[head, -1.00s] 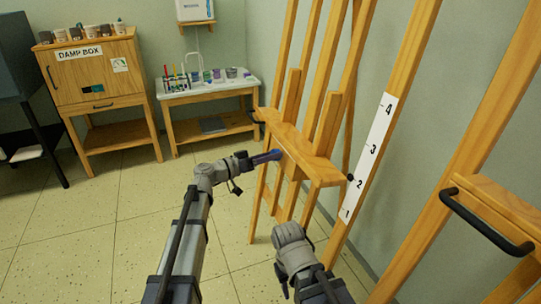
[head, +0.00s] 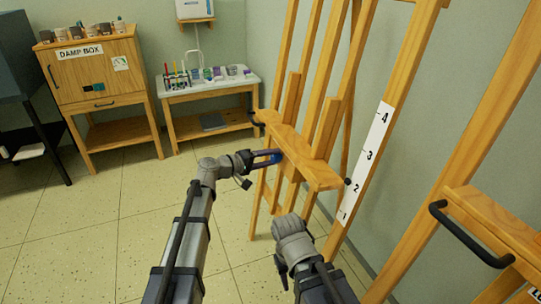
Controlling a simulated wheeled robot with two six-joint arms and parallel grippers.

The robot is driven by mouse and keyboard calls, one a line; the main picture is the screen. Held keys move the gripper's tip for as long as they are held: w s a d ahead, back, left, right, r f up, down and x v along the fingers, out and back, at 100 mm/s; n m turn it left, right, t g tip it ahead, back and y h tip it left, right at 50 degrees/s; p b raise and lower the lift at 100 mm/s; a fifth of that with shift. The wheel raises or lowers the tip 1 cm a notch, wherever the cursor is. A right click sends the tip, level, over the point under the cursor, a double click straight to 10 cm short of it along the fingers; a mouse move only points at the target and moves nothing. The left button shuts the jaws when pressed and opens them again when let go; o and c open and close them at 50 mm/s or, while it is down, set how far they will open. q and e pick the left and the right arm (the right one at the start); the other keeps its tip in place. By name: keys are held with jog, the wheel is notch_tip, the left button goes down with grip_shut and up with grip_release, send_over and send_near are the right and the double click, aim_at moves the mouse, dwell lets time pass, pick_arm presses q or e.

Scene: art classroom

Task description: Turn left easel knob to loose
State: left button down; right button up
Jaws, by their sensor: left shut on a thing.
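The left easel (head: 322,175) is a wooden stand in the middle of the head view, with a ledge across its front. My left gripper (head: 276,157) is at the front face of this ledge, left of its middle. Its dark fingers with blue show as a narrow loop and are shut on the easel knob there.
Another easel with a black handle (head: 468,235) stands at the right. A damp box cabinet (head: 100,75) and a paint table (head: 215,85) stand at the back left. The floor at left is clear.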

pick_arm(q)
jog(key=n+g+p, duration=0.1)
jog(key=n+p, duration=0.1)
jog(key=n, duration=0.3)
jog(key=shift+w+r+y, duration=0.1)
jog(key=shift+y, duration=0.2)
jog(key=n+g+p, duration=0.1)
jog(key=n, duration=0.3)
jog(key=shift+n, duration=0.3)
dwell(0.3)
jog(key=shift+c, duration=1.5)
grip_release()
